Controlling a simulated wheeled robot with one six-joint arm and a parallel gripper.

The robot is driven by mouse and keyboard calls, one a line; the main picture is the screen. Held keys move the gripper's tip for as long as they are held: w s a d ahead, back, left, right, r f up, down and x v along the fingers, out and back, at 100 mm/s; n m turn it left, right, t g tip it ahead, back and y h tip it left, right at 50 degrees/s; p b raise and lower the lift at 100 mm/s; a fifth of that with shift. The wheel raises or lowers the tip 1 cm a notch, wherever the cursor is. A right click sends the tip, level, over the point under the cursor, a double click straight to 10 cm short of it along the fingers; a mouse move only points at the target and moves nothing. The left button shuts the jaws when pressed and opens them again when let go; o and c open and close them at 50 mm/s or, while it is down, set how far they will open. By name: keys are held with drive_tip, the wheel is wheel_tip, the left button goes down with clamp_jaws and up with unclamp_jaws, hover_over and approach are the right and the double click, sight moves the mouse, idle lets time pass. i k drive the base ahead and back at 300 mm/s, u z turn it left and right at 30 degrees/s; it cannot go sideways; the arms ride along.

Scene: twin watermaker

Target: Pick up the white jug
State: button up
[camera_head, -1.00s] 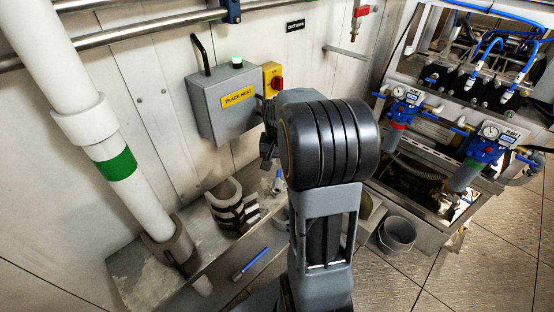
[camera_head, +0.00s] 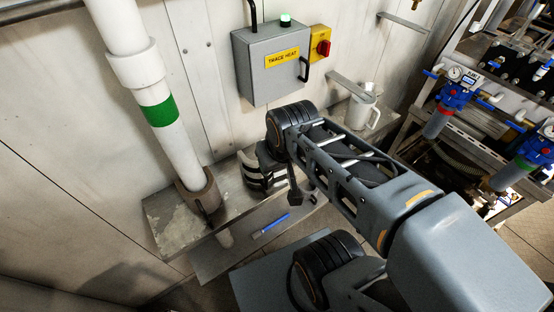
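The white jug (camera_head: 361,109) stands upright on the shelf at the wall, right of the grey trace heat box. Its handle is on its right side, and a flat grey bar on the wall passes close above and left of it. My arm reaches across the middle of the picture, below and in front of the jug. A small dark part at the arm's far end, which looks like my gripper (camera_head: 294,194), hangs to the left of the jug and well apart from it. Its fingers are too small and dark to show whether they are open.
The trace heat box (camera_head: 270,62) with a yellow and red switch (camera_head: 321,46) juts from the wall. A white pipe (camera_head: 165,130) with a green band stands at the left. A blue pen-like object (camera_head: 273,224) lies on a lower ledge. Filter equipment (camera_head: 455,90) stands at the right.

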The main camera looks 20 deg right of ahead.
sight(359, 112)
drive_tip(key=z, duration=1.4)
